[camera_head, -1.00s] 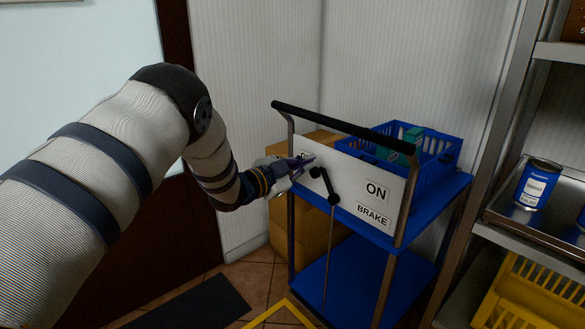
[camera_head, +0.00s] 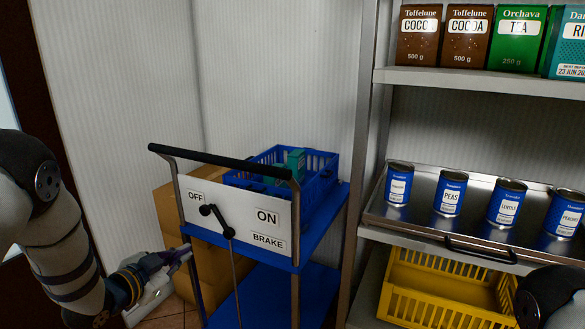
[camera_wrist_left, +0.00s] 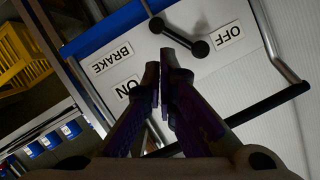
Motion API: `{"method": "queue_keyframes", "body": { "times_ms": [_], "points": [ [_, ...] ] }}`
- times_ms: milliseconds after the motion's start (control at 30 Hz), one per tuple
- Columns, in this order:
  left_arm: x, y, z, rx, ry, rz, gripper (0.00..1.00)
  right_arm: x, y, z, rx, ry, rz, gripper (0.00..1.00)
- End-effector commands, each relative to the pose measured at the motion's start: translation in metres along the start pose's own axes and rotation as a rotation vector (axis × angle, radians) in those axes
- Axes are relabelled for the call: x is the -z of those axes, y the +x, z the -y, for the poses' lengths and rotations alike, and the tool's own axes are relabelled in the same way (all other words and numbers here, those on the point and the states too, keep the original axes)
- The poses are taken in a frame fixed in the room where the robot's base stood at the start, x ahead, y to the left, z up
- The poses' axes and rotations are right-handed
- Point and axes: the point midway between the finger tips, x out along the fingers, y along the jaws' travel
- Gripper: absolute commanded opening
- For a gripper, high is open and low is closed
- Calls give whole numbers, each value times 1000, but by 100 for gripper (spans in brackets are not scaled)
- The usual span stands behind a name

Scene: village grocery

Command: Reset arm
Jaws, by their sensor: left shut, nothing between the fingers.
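My left gripper (camera_head: 186,252) is at the lower left in the head view, left of the trolley's brake panel (camera_head: 235,222). Its purple fingers are together and empty; in the left wrist view the fingertips (camera_wrist_left: 166,62) meet in front of the panel. The brake lever (camera_head: 217,221) has black knobs, and its upper end leans toward the OFF label (camera_head: 196,198). In the left wrist view the lever (camera_wrist_left: 180,38) lies just beyond the fingertips, apparently apart from them. My right gripper is out of view; only a dark rounded part of mine shows at lower right.
The trolley's black handle bar (camera_head: 220,161) runs above the panel, with a blue basket (camera_head: 318,180) behind it. Cardboard boxes (camera_head: 172,215) stand behind the left gripper. At right are a metal shelf with a can tray (camera_head: 420,222) and a yellow crate (camera_head: 420,300).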

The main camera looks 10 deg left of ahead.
Motion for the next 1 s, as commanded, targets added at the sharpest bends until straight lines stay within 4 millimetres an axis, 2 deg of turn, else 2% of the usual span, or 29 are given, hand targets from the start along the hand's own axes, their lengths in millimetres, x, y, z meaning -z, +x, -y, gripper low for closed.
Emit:
{"method": "queue_keyframes", "body": {
  "times_ms": [33,100,167,233,267,300,367,400,500,600,700,800,1000],
  "points": [
    [-35,-13,-37,-39,-83,115,0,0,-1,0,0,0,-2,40],
    [-80,-40,-86,-81,-198,283,0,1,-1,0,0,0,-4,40],
    [-113,-70,-126,-114,-286,430,0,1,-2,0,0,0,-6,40],
    [-145,-112,-172,-150,-378,604,0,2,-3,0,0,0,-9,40],
    [-156,-133,-191,-163,-415,678,0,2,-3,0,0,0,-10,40],
    [-170,-162,-214,-180,-459,781,0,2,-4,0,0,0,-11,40],
    [-185,-210,-247,-204,-518,935,0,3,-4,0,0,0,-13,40],
    [-192,-243,-265,-216,-552,1036,0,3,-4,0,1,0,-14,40],
    [-197,-316,-300,-238,-610,1255,0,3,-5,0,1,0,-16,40],
    [-195,-368,-317,-247,-639,1408,0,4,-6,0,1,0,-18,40],
    [-191,-395,-325,-251,-650,1487,0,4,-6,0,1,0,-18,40],
    [-190,-402,-326,-251,-654,1507,0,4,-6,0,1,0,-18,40],
    [-190,-401,-326,-251,-653,1504,0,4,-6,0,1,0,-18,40]
  ]
}}
